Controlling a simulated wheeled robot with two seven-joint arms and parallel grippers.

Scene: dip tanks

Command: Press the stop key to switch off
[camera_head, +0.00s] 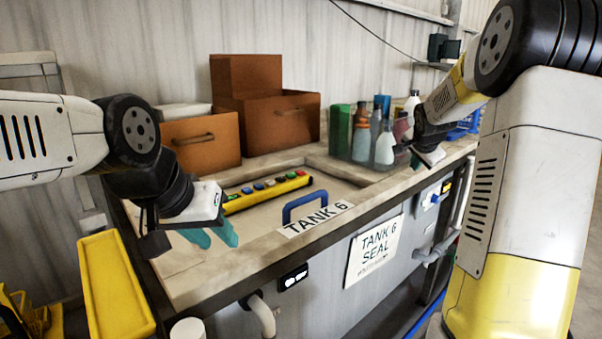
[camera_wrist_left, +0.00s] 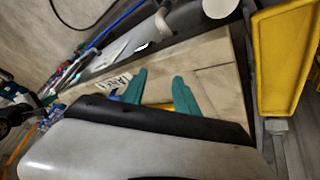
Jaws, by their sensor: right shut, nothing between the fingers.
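A yellow key strip (camera_head: 265,192) with several small coloured keys lies on the bench top behind the blue tank handle. Its keys are too small to read, so I cannot tell which one is the stop key. My left gripper (camera_head: 212,236) is over the front left part of the bench, in front of and left of the strip. Its two teal fingers are apart and empty, as the left wrist view (camera_wrist_left: 160,92) also shows. My right gripper (camera_head: 430,157) is shut and empty near the bottles at the right, away from the strip.
A blue handle (camera_head: 303,205) stands on the lid beside the "TANK 6" label (camera_head: 315,218). Brown boxes (camera_head: 283,122) stand behind, and bottles (camera_head: 385,147) at the right. A yellow tray (camera_head: 117,290) is at the front left. The bench's front left corner is clear.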

